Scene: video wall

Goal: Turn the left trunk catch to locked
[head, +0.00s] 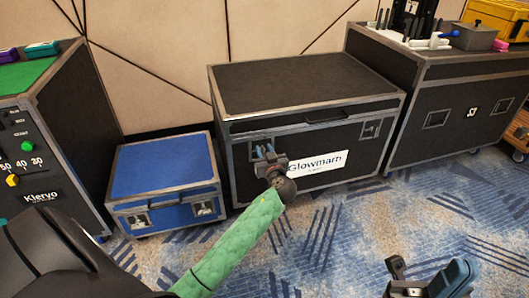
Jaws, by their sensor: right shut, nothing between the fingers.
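The black trunk (240,170) with a white "Glowmarn" label stands closed against the wall. Its right catch (370,129) shows as a small metal plate on the front. My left gripper (264,152) is in front of the left part of the trunk's front, where it hides the left catch. I cannot tell whether its fingers touch the catch, or whether they are open or shut. My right gripper (428,272) is low at the bottom right, away from the trunk, shut and empty.
A blue case (165,170) with two front latches stands left of the trunk. A black case (80,110) with dials and a green top is at the far left. Another black case (450,115) carrying tools is at the right. The patterned carpet (340,235) in front is clear.

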